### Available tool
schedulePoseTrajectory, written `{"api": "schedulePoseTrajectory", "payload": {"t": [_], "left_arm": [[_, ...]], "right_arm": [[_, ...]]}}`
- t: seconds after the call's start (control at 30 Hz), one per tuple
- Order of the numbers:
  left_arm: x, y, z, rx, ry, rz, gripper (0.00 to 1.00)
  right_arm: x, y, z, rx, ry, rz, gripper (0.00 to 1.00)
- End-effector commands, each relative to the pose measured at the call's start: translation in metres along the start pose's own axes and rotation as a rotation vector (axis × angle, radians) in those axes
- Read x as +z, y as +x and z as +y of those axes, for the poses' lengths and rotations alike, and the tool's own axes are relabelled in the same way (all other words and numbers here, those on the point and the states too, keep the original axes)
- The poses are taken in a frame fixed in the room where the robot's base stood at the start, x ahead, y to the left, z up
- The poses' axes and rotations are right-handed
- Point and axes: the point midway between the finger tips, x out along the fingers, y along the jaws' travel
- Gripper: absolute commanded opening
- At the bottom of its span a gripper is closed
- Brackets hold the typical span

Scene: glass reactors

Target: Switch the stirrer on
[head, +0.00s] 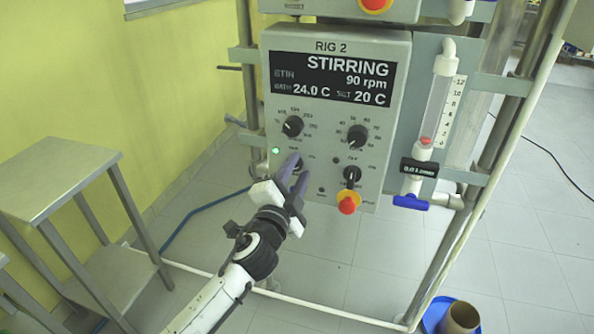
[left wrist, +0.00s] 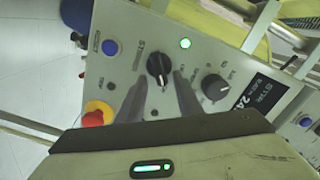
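The grey RIG 2 control panel (head: 338,60) has a dark display (head: 333,79) that reads STIRRING, 90 rpm, 24.0 C and SET 20 C. The stirrer switch is a black rotary knob (left wrist: 158,66) with a white pointer line; in the head view my fingers partly cover it. A green lamp (head: 276,151) beside it is lit, also in the left wrist view (left wrist: 185,43). My left gripper (head: 293,163) is at the panel, its two fingers apart on either side of the knob. I cannot tell whether they touch it. My right gripper is not in view.
Two dials (head: 292,126) and (head: 357,135) sit above the switch. A red button on a yellow collar (head: 347,203) and another black knob (head: 352,175) are to its right. A flow tube (head: 434,110) with a blue valve handle (head: 411,202) stands beside the panel. A steel table (head: 55,178) stands left.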

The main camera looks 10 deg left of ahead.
Motion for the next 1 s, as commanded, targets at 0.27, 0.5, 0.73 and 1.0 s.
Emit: {"api": "schedulePoseTrajectory", "payload": {"t": [0.27,0.5,0.73,1.0], "left_arm": [[-0.002,-0.001,-0.002,-0.002,-0.002,0.004,0.32],[-0.002,-0.03,-0.001,0.0,-0.003,0.005,0.32],[-0.001,-0.076,0.001,0.001,-0.003,0.002,0.32],[0.0,-0.102,0.0,0.0,-0.002,0.001,0.32]], "right_arm": [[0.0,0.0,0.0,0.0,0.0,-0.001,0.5],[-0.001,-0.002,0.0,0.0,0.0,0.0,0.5],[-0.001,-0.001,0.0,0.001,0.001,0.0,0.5],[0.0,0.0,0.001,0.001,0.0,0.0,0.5]]}}
